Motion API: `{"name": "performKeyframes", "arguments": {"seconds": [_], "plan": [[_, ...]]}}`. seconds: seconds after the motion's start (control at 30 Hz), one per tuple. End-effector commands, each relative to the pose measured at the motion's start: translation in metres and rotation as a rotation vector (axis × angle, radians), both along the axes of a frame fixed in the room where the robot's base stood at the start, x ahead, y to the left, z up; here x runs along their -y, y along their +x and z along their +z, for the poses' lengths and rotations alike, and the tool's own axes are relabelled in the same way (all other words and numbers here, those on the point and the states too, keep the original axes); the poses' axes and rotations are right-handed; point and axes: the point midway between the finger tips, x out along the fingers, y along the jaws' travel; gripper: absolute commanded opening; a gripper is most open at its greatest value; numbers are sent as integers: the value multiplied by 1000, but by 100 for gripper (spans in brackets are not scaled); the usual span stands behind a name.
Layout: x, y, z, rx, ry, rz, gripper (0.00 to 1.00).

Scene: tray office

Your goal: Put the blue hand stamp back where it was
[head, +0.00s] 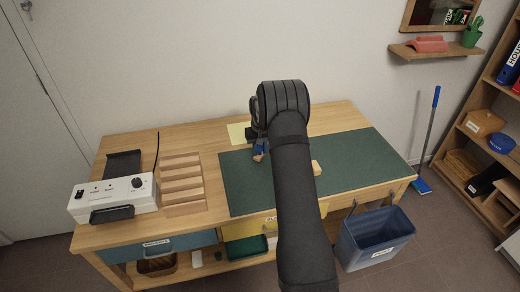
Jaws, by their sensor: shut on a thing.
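My gripper (258,134) is over the back left part of the green mat (240,185), partly hidden by my own arm. It is shut on the blue hand stamp (261,146), which shows as a small blue piece with a tan part at its lower end. Whether the stamp touches the mat or hangs just above it, I cannot tell.
A pale yellow sheet (237,132) lies just left of my gripper. A small wooden block (316,168) lies on the mat right of my arm. A slotted wooden rack (182,185) and a white device (112,197) stand on the left. The mat's right side is clear.

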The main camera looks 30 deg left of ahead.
Motion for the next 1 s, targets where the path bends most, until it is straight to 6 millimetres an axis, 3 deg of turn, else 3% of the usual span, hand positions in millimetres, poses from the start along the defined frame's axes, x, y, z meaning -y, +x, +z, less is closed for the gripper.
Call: {"name": "performKeyframes", "arguments": {"seconds": [0.2,0.23,0.3,0.33,0.67,0.77,1.0], "plan": [[0,0,-3,0,0,0,8],[0,0,-3,0,0,0,32],[0,0,-3,0,0,0,45],[0,0,-3,0,0,0,48],[0,0,1,1,1,0,48],[0,1,13,3,3,0,48],[0,1,64,4,3,0,48]]}}
